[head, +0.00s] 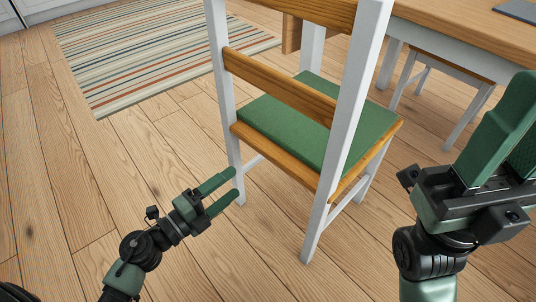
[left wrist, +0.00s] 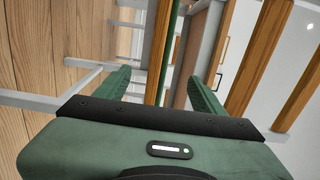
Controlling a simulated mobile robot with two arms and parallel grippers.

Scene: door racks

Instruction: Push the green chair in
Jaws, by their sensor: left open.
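The green chair (head: 310,120) stands in the middle of the head view, its back towards me. It has a green seat pad, wooden slats and white legs. My left gripper (head: 229,185) is open and low, its fingertips close to the chair's left rear leg; I cannot tell whether they touch it. In the left wrist view, the open fingers (left wrist: 158,78) have chair slats and white bars beyond them. My right gripper (head: 508,130) is large and near the camera at the right, away from the chair; its finger gap is unclear.
A wooden table (head: 455,18) with white legs stands beyond the chair at the upper right. Another wooden seat (head: 450,62) stands partly under it. A striped rug (head: 150,48) lies at the upper left. The wood floor (head: 70,190) on the left is clear.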

